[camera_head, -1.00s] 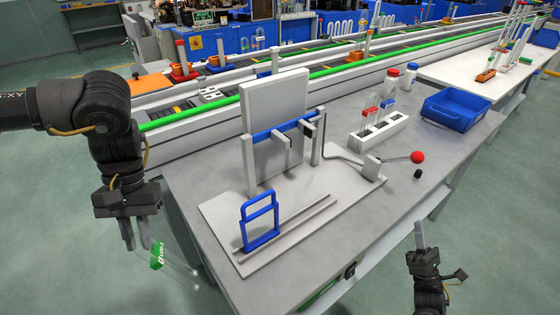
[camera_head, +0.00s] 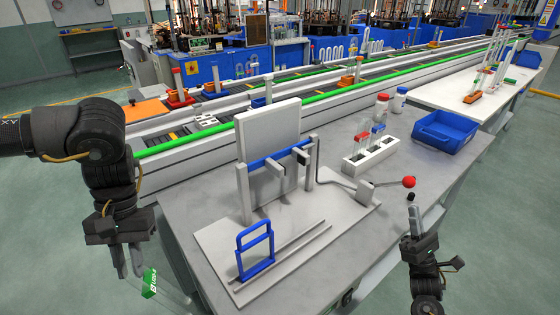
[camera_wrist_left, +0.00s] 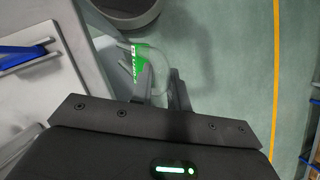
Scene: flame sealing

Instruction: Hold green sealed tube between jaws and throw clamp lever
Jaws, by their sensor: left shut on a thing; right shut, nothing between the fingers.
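My left gripper (camera_head: 128,262) is shut on a clear tube with a green label (camera_head: 150,283), off the left side of the table and over the floor. In the left wrist view the tube's green label (camera_wrist_left: 134,62) shows beside the fingers (camera_wrist_left: 158,85). The clamp fixture stands on a pale base plate (camera_head: 310,218), with white jaws (camera_head: 285,164) below a blue bar. Its lever, a bent rod with a red ball knob (camera_head: 408,181), reaches to the right. My right gripper (camera_head: 413,212) is shut and empty, just below the red knob and apart from it.
A blue frame (camera_head: 255,250) stands at the front of the plate. Behind the lever are a white rack (camera_head: 370,157) with capped tubes, two small bottles (camera_head: 399,99) and a blue bin (camera_head: 444,132). A green-edged conveyor (camera_head: 200,140) runs behind the table.

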